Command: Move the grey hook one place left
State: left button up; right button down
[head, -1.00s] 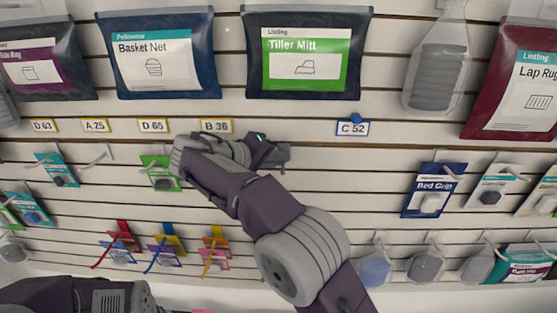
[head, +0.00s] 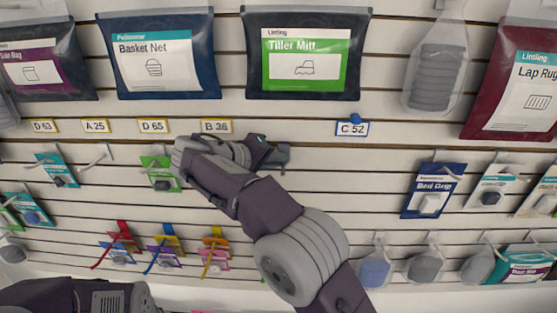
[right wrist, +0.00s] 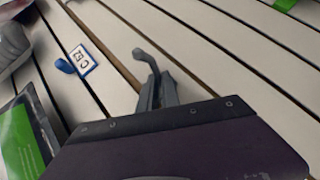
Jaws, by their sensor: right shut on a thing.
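The grey hook (right wrist: 146,60) shows in the right wrist view as a thin bent arm with a rounded end, sticking out past my fingers. My right gripper (right wrist: 158,94) is shut on it. In the head view my right gripper (head: 281,155) is in front of the slatted wall, below the Tiller Mitt pouch and left of the C 52 tag. The hook cannot be made out there, and I cannot tell whether it touches the wall. My left gripper is out of view; only part of my left arm shows at lower left.
The C 52 tag (head: 352,129) has a blue clip. A B 36 tag (head: 217,126) is further left. A green pack (head: 160,174) hangs left of my right arm and a Bed Grip pack (head: 434,190) hangs to the right. The wall between my gripper and Bed Grip is bare.

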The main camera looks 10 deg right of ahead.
jog(key=shift+f, duration=0.3)
dwell(0.7)
jog(key=c, duration=1.6)
grip_release()
jog(key=shift+o, duration=0.5)
jog(key=shift+w, duration=0.2)
jog(key=shift+s, duration=0.1)
